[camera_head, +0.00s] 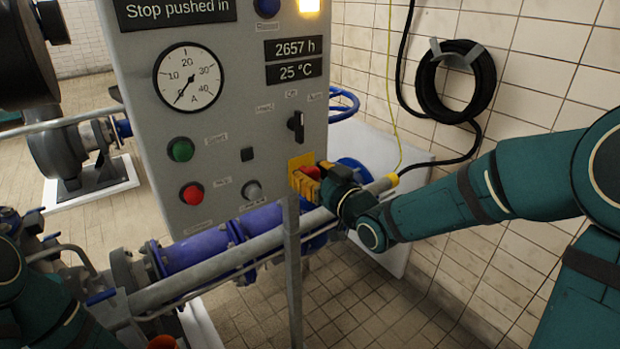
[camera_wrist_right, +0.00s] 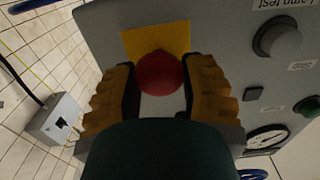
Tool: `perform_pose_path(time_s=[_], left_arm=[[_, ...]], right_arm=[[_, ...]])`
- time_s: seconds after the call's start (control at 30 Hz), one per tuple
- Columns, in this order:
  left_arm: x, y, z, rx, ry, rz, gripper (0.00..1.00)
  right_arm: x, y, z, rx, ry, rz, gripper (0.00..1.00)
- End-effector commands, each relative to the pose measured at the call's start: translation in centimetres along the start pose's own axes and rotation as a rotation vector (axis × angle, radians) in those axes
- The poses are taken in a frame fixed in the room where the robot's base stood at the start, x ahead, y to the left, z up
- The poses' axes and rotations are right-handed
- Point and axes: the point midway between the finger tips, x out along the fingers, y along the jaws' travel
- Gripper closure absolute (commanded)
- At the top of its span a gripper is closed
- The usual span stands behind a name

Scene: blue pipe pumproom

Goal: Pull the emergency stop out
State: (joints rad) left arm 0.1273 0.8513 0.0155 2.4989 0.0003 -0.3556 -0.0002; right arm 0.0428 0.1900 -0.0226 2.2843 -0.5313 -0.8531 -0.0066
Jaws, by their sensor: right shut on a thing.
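The emergency stop is a red round button (camera_wrist_right: 158,74) on a yellow plate (camera_wrist_right: 155,40) at the lower right of the grey control panel (camera_head: 240,120). In the head view the red button (camera_head: 312,172) is mostly covered by my right gripper (camera_head: 318,178). In the right wrist view my right gripper (camera_wrist_right: 160,92) has its two yellow ribbed fingers on either side of the button, shut on it. The panel's top display (camera_head: 180,10) reads "Stop pushed in". My left arm shows at the lower left of the head view, but its fingers are not visible.
The panel also has a green button (camera_head: 181,149), another red button (camera_head: 192,194), a grey knob (camera_head: 252,190) and a black switch (camera_head: 296,125). A grey rail (camera_head: 220,262) and upright post (camera_head: 292,270) stand close below my right gripper. A coiled black hose (camera_head: 455,80) hangs on the wall.

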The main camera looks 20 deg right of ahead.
Motion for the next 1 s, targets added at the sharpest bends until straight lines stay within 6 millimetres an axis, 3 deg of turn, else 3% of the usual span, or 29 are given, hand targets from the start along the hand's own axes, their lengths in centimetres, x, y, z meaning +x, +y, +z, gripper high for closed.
perform_pose_path(time_s=[0.3, 0.33, 0.4, 0.77, 1.0], left_arm=[[0.3, -0.1, -0.1, 0.000, 0.002, 0.000, 0.53], [0.3, -0.1, -0.1, 0.000, 0.002, 0.000, 0.53], [0.3, -0.1, -0.1, 0.000, 0.002, 0.000, 0.53], [0.3, -0.1, 0.0, 0.000, 0.002, 0.000, 0.53], [0.3, -0.1, 0.0, 0.000, 0.002, 0.000, 0.53]], right_arm=[[-0.2, 0.0, 0.0, 0.001, -0.001, 0.000, 1.00], [-0.2, 0.0, 0.0, 0.001, -0.001, 0.000, 0.46], [-0.2, 0.0, 0.0, 0.001, -0.001, 0.000, 0.24], [-0.5, 0.0, 0.0, 0.001, 0.000, 0.001, 0.24], [-3.8, 0.1, 0.0, 0.000, -0.001, 0.003, 0.24]])
